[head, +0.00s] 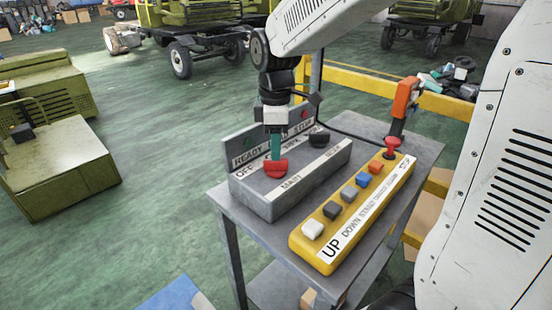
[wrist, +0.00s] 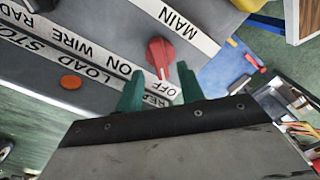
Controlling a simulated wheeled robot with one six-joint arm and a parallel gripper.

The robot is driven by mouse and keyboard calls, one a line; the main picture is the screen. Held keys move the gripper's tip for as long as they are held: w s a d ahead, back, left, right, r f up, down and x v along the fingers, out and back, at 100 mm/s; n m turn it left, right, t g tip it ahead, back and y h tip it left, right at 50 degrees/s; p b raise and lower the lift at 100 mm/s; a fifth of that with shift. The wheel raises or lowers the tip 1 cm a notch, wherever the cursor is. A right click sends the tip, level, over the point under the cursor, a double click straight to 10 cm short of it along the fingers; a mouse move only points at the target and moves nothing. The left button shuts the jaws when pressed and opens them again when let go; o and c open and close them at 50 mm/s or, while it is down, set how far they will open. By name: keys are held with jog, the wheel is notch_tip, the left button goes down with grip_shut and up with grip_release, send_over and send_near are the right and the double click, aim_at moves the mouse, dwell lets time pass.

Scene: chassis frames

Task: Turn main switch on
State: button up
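The main switch is a red rotary knob (head: 276,168) on a grey control box (head: 265,200), behind the MAIN label. In the wrist view the red knob (wrist: 160,52) has its narrow end toward the OFF label, with ON to one side. My gripper (head: 276,150) points down, its teal fingers close above the knob and partly covering it in the head view. In the wrist view my gripper (wrist: 160,72) is open, with one fingertip on each side of the knob's line and nothing between them. Contact with the knob cannot be told.
A black knob (head: 319,137) is on the same box, with a label panel (head: 240,152) behind. A yellow button box (head: 335,235) with several coloured buttons and a red stop button (head: 391,148) lies beside it on the grey table (head: 405,165). Yellow rails (head: 350,83) stand behind.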

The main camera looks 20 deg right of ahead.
aim_at(276, 166)
jog(key=shift+f, duration=2.3)
grip_shut()
